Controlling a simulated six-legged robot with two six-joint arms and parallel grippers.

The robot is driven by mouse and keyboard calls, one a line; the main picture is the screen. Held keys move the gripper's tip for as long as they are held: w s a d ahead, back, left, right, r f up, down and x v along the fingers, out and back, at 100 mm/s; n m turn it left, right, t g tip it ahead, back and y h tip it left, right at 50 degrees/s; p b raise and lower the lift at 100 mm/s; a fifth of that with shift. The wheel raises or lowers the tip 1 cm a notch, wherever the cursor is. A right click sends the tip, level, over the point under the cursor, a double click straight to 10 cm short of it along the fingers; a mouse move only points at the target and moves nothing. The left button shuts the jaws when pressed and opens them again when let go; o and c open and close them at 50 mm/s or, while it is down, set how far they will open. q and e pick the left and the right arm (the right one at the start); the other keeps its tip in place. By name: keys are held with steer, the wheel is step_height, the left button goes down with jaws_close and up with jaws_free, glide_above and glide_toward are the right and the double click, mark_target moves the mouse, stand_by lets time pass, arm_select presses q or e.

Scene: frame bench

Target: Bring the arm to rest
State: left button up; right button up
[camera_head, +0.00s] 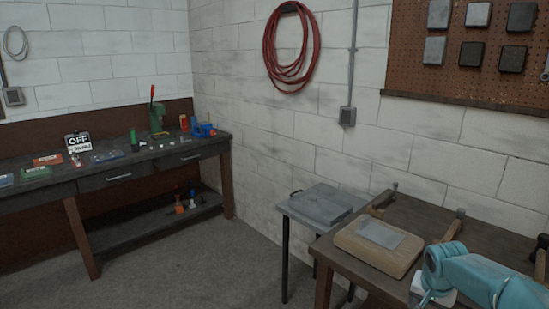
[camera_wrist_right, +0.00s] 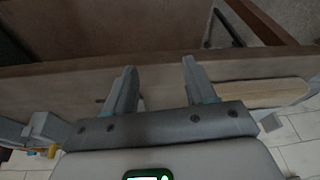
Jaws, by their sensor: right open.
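My right arm, teal, comes in at the lower right of the head view, beside the near edge of the wooden bench (camera_head: 395,272). Its gripper cannot be made out clearly there. In the right wrist view my right gripper (camera_wrist_right: 158,72) has its two grey fingers well apart, with nothing between them. A long brown wooden board or bench edge (camera_wrist_right: 60,88) runs across behind the fingers. I cannot tell whether the fingers touch it. My left gripper is in neither view.
On the bench lie a tan block (camera_head: 350,251) with a grey plate (camera_head: 381,234) on it, and hammers. A small table (camera_head: 310,222) with a grey slab (camera_head: 327,203) stands left of it. A dark workbench (camera_head: 120,187) is against the far wall. The floor between (camera_head: 200,268) is clear.

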steer(key=s+a+f+n+y, duration=0.2)
steer(key=s+a+f, duration=0.3)
steer(key=a+f, duration=0.45)
steer(key=s+a+f+n+y, duration=0.2)
steer(key=s+a+f+y, duration=0.15)
steer(key=a+f, duration=0.6)
steer(key=s+a+f, duration=0.1)
steer(key=s+a, duration=0.2)
steer(key=s, duration=0.4)
steer(key=s+a+f+n+g, duration=0.1)
steer(key=s+a+f, duration=0.1)
steer(key=s+a, duration=0.2)
steer(key=s+a+f+n+g, duration=0.1)
steer(key=s+a, duration=0.3)
steer(key=s, duration=0.5)
steer(key=shift+s+f, duration=0.3)
steer(key=shift+f, duration=0.35)
steer(key=shift+y, duration=0.25)
